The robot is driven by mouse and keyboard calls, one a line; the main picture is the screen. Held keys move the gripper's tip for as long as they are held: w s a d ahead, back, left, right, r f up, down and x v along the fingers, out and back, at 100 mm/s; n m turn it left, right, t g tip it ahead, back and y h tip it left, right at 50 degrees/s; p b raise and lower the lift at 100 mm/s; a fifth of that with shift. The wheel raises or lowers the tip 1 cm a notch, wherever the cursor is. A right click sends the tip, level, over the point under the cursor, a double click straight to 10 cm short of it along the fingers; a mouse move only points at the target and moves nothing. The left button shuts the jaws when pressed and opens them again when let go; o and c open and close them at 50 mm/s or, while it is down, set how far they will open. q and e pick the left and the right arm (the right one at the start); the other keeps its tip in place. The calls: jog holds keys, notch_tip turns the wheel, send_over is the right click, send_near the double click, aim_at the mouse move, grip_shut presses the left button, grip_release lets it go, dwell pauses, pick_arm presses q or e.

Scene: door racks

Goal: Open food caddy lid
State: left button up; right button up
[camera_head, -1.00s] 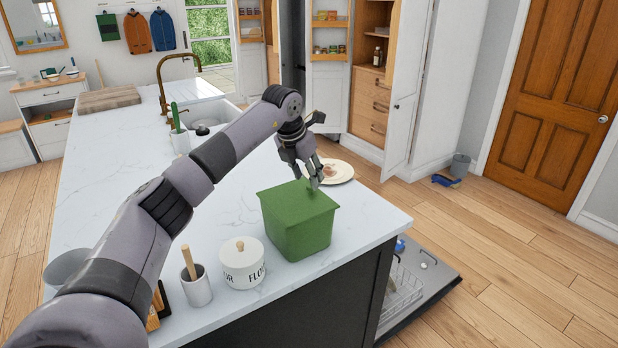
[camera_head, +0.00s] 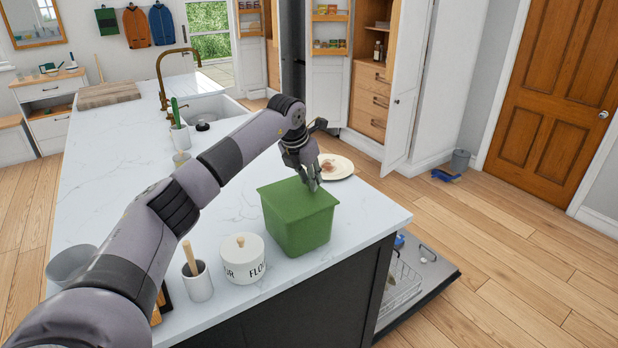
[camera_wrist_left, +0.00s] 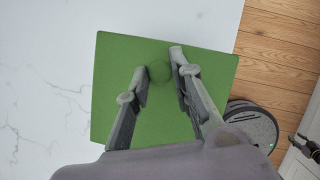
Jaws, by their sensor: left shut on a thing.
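The green food caddy (camera_head: 298,225) stands on the white worktop near its right corner. Its flat square lid (camera_head: 285,196) lies on top, looking closed. In the left wrist view the lid (camera_wrist_left: 115,80) fills the middle, with a round green knob (camera_wrist_left: 159,72) near its centre. My left gripper (camera_head: 314,187) reaches down from above to the lid's far right part. A dark jawed shape at the right edge, probably my right gripper (camera_wrist_left: 305,147), is too small to read.
A white flour canister (camera_head: 242,259) and a utensil pot (camera_head: 197,281) stand left of the caddy. A plate with food (camera_head: 337,167) lies behind the gripper. The dishwasher door (camera_head: 428,278) is open below the right edge.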

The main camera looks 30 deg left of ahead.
pick_arm(q)
grip_shut()
jog(key=shift+a, duration=0.1)
dwell(0.3)
